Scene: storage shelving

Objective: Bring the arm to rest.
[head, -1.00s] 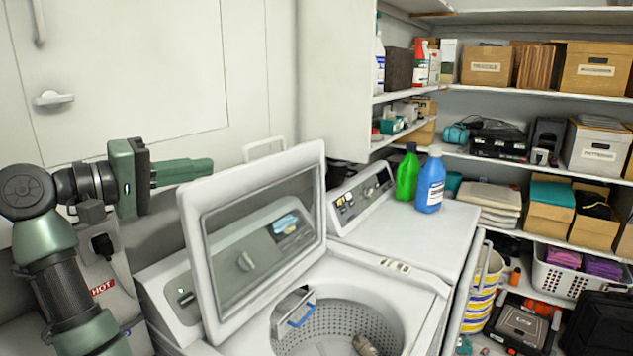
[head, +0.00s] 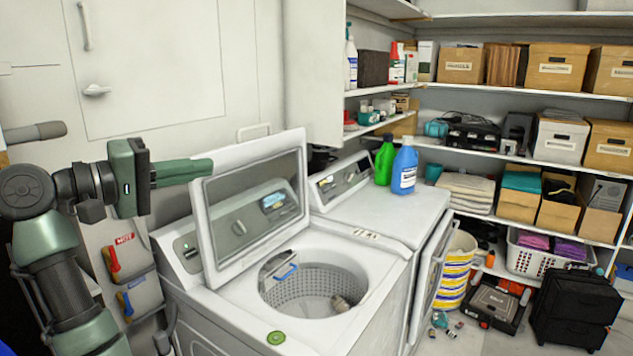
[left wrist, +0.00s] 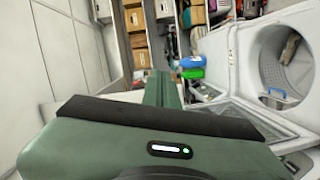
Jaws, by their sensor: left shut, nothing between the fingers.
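My left arm comes in from the left in the head view, folded up beside the washer. Its gripper (head: 183,172) points right, with the fingers shut and nothing between them. The fingertips are in front of the wall and near the upper left edge of the raised washer lid; I cannot tell the exact gap. In the left wrist view the shut green fingers (left wrist: 160,88) point away from the camera, with nothing held. My right gripper is not in view.
The open-topped washer (head: 270,318) has its lid (head: 228,160) raised. A green bottle (head: 385,162) and a blue bottle (head: 404,170) stand on the machine beside it. Shelves with boxes (head: 558,68) fill the back right. Small items lie on the floor near a striped bucket (head: 457,268).

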